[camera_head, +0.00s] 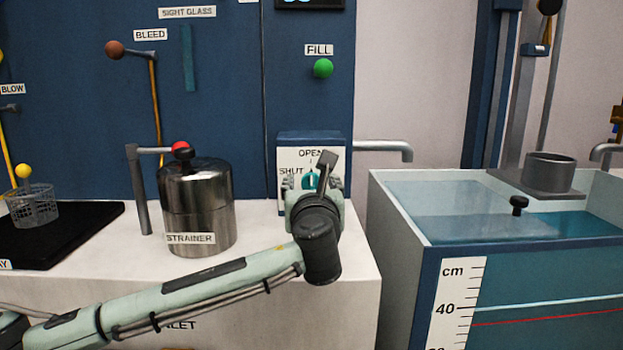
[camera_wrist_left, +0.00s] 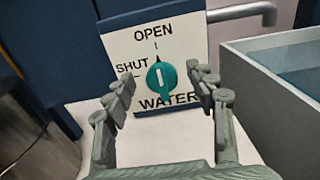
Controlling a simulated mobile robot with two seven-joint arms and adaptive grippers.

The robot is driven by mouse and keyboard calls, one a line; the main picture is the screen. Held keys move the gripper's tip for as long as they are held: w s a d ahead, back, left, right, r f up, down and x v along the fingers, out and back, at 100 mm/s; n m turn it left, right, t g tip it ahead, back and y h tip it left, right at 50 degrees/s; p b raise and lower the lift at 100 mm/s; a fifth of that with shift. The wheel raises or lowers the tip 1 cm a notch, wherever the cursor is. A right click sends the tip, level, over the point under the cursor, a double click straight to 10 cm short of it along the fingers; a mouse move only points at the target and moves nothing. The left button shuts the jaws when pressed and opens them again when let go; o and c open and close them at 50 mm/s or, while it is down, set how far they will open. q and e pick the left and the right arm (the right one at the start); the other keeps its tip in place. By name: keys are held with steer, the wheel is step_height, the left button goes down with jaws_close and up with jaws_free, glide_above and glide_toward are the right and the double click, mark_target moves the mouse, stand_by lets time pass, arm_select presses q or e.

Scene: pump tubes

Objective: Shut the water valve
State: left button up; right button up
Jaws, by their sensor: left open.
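The water valve is a round teal knob (camera_wrist_left: 162,78) on a white plate (camera_wrist_left: 185,40) marked OPEN at the top, SHUT at the left and WATER below. Its pointer faces up toward the OPEN mark. In the head view the knob (camera_head: 311,180) is partly hidden behind my left gripper (camera_head: 312,184). My left gripper also shows in the left wrist view (camera_wrist_left: 160,82), open and empty, with one finger on each side of the knob. Gaps show between the fingers and the knob; I cannot tell how far the fingertips are from the plate. My right gripper is not in view.
A metal strainer pot (camera_head: 198,205) stands left of my left gripper on the white counter (camera_head: 355,275). A water tank (camera_head: 400,235) with a cm scale stands at right. A green FILL knob (camera_head: 323,68) is above the valve. A grey pipe (camera_head: 385,147) leaves the panel rightward.

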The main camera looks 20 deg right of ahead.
arm_select(q)
steer(key=shift+x, duration=1.25)
steer(key=c, duration=1.2)
